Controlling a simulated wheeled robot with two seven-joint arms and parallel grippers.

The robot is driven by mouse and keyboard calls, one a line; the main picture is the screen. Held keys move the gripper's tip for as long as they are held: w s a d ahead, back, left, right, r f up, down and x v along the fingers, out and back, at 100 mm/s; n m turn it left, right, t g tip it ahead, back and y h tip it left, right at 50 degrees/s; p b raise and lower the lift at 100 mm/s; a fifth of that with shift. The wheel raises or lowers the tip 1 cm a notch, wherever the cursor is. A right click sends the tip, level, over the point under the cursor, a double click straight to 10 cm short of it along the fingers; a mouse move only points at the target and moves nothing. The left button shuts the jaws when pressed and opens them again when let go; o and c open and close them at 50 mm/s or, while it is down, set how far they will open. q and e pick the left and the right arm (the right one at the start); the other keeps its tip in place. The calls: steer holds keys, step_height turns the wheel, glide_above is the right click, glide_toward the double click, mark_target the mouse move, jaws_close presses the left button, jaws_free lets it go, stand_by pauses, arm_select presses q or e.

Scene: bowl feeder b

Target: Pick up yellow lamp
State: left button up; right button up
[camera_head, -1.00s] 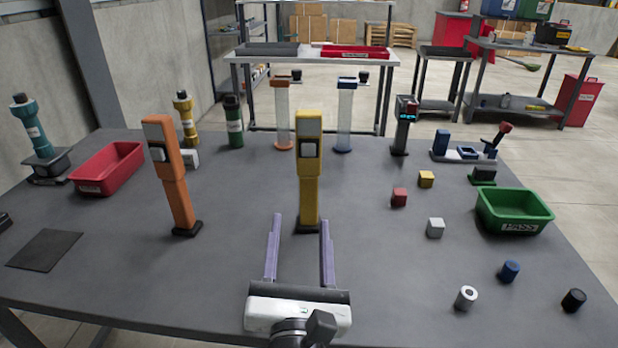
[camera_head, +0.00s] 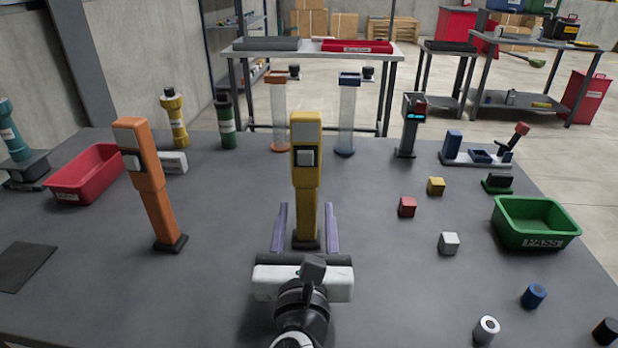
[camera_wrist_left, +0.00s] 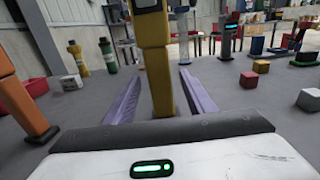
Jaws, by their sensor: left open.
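The yellow lamp (camera_head: 306,185) stands upright on the grey table in the head view, with a dark base and a square light panel near its top. In the left wrist view the lamp (camera_wrist_left: 158,70) rises between the fingers, its top cut off. My left gripper (camera_head: 306,228) is open, its two purple fingers on either side of the lamp's lower part. In the left wrist view the gripper (camera_wrist_left: 160,95) shows a gap between each finger and the lamp. My right gripper is not in view.
An orange lamp (camera_head: 152,190) stands to the left, with a red bin (camera_head: 88,180) beyond it. Several small cubes, such as a red one (camera_head: 407,207), and a green PASS bin (camera_head: 536,224) are at right. Clear tubes (camera_head: 346,120) stand behind the yellow lamp.

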mark_target(305, 165)
arm_select(q)
steer(key=shift+w, duration=0.25)
steer(key=shift+s, duration=0.1)
jaws_close()
steer(key=shift+r, duration=0.1)
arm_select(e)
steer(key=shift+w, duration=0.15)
arm_select(q)
steer(key=shift+r, duration=0.1)
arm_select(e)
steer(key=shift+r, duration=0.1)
arm_select(q)
steer(key=shift+r, duration=0.4)
step_height(305, 165, up, 8)
steer(key=shift+f+p, duration=0.1)
steer(key=shift+p, duration=0.95)
steer(key=shift+r, duration=0.6)
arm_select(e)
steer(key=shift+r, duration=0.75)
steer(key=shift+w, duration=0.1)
